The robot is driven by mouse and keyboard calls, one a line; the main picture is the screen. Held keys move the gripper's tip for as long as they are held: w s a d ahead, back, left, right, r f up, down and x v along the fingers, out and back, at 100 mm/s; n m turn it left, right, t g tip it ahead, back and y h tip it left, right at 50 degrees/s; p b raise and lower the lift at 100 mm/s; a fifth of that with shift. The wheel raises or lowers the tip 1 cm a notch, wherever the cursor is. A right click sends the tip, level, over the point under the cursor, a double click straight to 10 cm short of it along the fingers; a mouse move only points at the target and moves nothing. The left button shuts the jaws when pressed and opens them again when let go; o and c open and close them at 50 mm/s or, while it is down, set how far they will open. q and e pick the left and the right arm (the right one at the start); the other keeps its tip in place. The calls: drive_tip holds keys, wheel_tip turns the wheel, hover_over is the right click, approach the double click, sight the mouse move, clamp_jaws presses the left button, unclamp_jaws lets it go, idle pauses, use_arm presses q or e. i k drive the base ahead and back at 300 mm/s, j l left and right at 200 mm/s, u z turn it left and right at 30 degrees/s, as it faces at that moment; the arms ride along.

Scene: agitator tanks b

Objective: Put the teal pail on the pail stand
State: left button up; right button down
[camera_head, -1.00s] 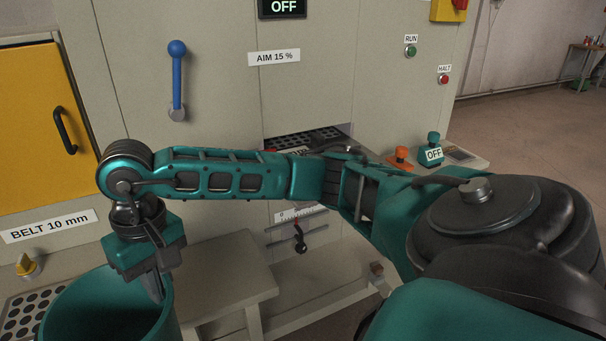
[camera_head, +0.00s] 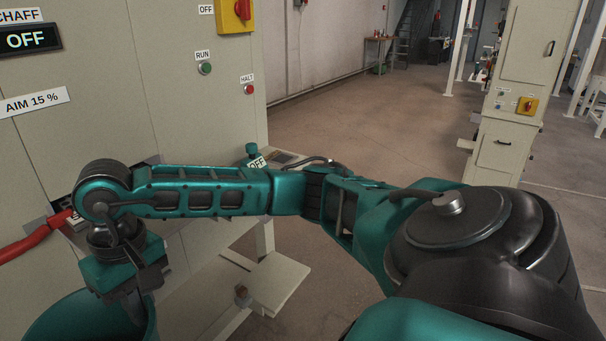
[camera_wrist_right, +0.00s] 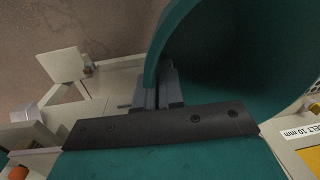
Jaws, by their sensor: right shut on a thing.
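The teal pail (camera_head: 85,318) is at the lower left of the head view, partly cut off by the bottom edge. My right gripper (camera_head: 136,308) points down at its rim and is shut on the pail's wall. In the right wrist view the jaws (camera_wrist_right: 158,90) pinch the rim of the pail (camera_wrist_right: 235,60), whose inside looks empty where it shows. A low pale flat-topped piece (camera_head: 280,284) stands right of the pail; I cannot tell whether it is the pail stand. My left gripper is not in view.
The grey machine cabinet (camera_head: 130,90) fills the left, with a green RUN button (camera_head: 205,68) and a red HALT button (camera_head: 248,89). A red bar (camera_head: 35,240) juts out at the left. Open floor (camera_head: 360,120) lies beyond, with another pale cabinet (camera_head: 510,110) at the right.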

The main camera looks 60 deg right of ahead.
sight(271, 280)
drive_tip(key=l+z, duration=0.3)
drive_tip(key=i+l+z, duration=0.15)
drive_tip(key=l+z, duration=0.15)
drive_tip(key=i+l+z, duration=0.1)
drive_tip(key=l, duration=0.35)
drive_tip(key=i+l, duration=0.15)
drive_tip(key=l, duration=0.25)
drive_tip(key=l+z, duration=0.05)
